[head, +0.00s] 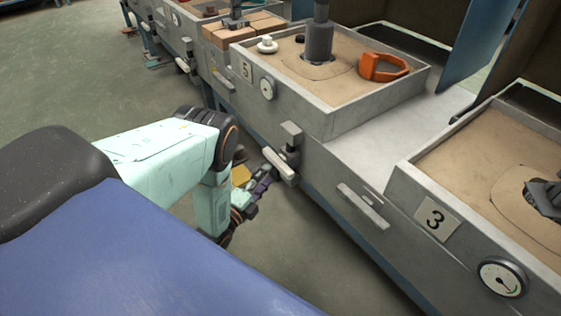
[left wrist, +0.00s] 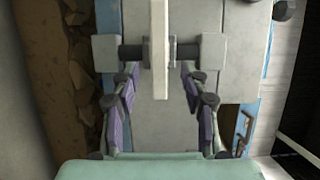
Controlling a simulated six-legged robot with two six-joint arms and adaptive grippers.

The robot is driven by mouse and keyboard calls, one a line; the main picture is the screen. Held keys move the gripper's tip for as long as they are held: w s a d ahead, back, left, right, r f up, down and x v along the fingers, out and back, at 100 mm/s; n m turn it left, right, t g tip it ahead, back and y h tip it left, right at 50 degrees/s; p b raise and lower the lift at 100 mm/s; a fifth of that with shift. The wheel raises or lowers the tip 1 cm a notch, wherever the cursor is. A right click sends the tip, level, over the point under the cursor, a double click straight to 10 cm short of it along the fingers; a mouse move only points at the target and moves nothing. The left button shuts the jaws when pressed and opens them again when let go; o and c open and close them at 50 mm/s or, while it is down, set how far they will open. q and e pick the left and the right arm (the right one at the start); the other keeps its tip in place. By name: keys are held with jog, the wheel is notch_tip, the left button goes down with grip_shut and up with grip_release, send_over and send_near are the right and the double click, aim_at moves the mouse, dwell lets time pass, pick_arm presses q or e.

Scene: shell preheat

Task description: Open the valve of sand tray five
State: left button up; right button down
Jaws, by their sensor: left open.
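Sand tray five (head: 290,108) is a grey box of sand with a "5" plate (head: 246,70) and a round gauge (head: 267,89). Below its front wall, a pale bar-shaped valve lever (head: 279,165) sits on a dark mount. My left gripper (head: 264,183) is open just below and in front of this lever. In the left wrist view the lever (left wrist: 160,45) stands upright in the picture, between the two spread fingers, with space on both sides. Whether the fingers reach around it in depth I cannot tell. My right gripper is not in view.
Tray three (head: 405,180) stands at right, with a gauge (head: 502,278). A pale bar (head: 363,206) juts from the bench front. Floor at left is clear.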

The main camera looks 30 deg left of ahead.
aim_at(276, 165)
pick_arm(q)
jog(key=w+b, duration=0.2)
jog(key=w, duration=0.4)
jog(key=shift+w+f+b, duration=0.15)
jog(key=shift+b, duration=0.15)
jog(key=shift+w, duration=0.75)
jog(key=shift+c, duration=0.3)
grip_shut()
